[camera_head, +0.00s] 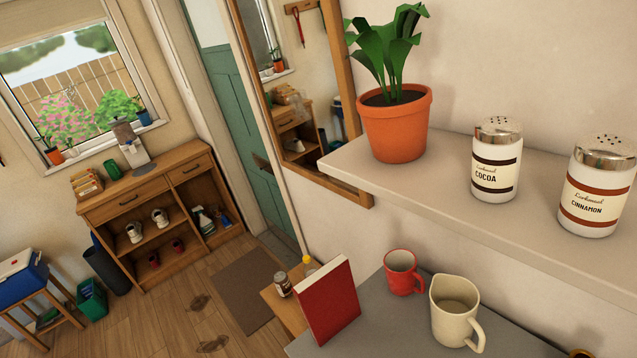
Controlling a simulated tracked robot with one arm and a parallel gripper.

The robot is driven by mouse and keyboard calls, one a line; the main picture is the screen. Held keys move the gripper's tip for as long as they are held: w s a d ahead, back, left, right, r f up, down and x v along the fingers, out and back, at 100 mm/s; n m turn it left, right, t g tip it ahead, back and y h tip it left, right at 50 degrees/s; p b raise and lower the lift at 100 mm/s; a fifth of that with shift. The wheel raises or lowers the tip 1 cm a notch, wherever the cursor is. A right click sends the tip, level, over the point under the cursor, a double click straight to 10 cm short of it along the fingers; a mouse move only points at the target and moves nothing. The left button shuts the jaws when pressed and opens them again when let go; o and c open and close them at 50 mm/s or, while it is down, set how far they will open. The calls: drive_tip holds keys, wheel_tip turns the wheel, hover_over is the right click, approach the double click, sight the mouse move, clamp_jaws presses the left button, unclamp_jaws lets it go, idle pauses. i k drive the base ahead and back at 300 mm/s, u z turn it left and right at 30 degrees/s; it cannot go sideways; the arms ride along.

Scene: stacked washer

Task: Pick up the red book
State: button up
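The red book (327,301) stands upright near the left edge of a grey surface (400,333), at the lower middle of the view.
A red mug (401,273) and a cream jug (455,315) stand right of the book. Above them, a shelf (437,188) holds a potted plant (394,127), a cocoa shaker (495,165) and a cinnamon shaker (594,188). Small bottles (283,284) stand behind the book.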

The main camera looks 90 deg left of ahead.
sight(328, 300)
drive_tip(key=u, duration=2.25)
drive_tip(key=k, duration=0.5)
drive_tip(key=z, duration=0.25)
drive_tip(key=i, duration=0.5)
drive_tip(key=z, duration=0.1)
